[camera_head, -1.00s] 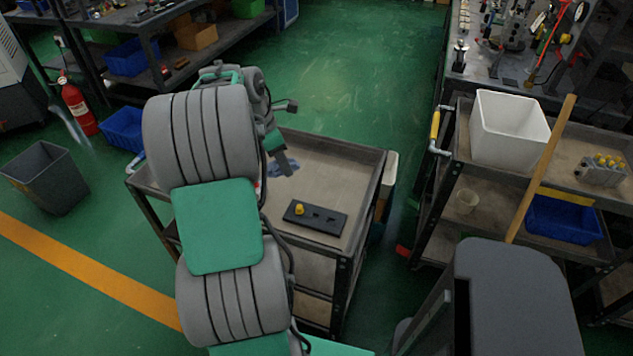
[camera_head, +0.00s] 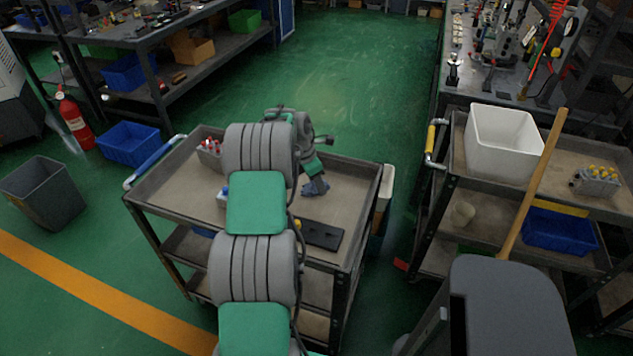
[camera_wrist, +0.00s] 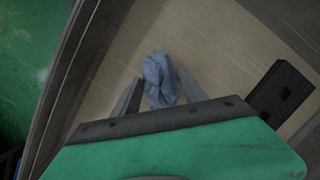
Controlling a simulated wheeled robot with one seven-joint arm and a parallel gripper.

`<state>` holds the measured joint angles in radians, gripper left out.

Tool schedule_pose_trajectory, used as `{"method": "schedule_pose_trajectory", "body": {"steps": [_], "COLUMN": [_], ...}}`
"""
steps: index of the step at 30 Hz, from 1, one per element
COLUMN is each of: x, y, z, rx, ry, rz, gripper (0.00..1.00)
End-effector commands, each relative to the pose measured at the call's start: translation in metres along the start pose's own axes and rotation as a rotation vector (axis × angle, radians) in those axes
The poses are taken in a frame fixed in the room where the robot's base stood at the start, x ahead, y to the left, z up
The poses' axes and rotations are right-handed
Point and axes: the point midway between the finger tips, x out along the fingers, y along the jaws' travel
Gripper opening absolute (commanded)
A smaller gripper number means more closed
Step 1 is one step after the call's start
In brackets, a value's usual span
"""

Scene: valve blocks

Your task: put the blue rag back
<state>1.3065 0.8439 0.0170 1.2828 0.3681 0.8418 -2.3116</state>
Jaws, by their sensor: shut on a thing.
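The blue rag (camera_wrist: 159,82) is crumpled between the two fingers of my gripper (camera_wrist: 160,98) in the wrist view. My gripper is shut on it, just over the cart top. In the head view the rag (camera_head: 315,187) shows below my gripper (camera_head: 313,180), toward the right side of the cart (camera_head: 180,185). I cannot tell whether the rag still touches the cart top.
A dark block with holes (camera_head: 322,235) lies on the cart near the rag. A valve block with red tops (camera_head: 211,150) is at the far left.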

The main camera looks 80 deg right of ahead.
Motion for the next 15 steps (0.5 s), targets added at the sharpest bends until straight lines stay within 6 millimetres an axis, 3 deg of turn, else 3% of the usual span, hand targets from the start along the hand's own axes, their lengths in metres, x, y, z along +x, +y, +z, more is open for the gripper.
{"method": "schedule_pose_trajectory", "body": {"steps": [10,11,15], "x": [0.0052,0.005,0.0047], "y": [0.0003,0.0003,0.0003], "z": [-0.0012,-0.0012,-0.0011], "rx": [0.001,0.001,0.001], "ry": [-0.001,-0.001,-0.001], "rz": [0.001,0.002,0.002], "gripper": [0.13,0.52,0.64]}}
